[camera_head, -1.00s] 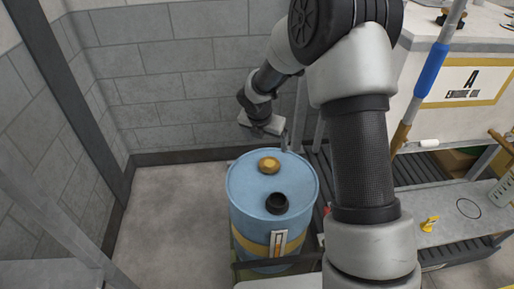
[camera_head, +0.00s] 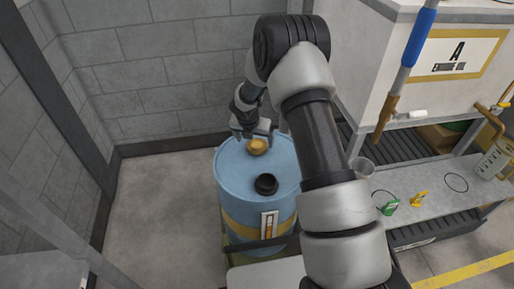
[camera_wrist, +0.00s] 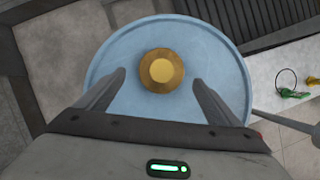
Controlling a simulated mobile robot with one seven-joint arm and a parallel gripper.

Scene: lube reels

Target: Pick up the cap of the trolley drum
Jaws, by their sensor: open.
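The blue trolley drum (camera_head: 230,190) stands upright below my arm. Its yellow-brown cap (camera_head: 256,147) sits on the drum top toward the back, and in the wrist view the round cap (camera_wrist: 161,71) lies just beyond my fingertips, near the middle line between them. My gripper (camera_head: 256,135) is over the back of the drum, close to the cap. In the wrist view my gripper (camera_wrist: 158,78) is open and empty, with one finger on each side and a gap to the cap on both sides. Height above the cap is hard to tell.
A black fitting (camera_head: 266,185) stands on the drum top in front of the cap. A grey bench (camera_head: 415,185) at the right holds a yellow tag (camera_head: 420,198), a green tag (camera_head: 390,207) and a clear jug (camera_head: 493,160). Block walls stand behind; the floor at left is clear.

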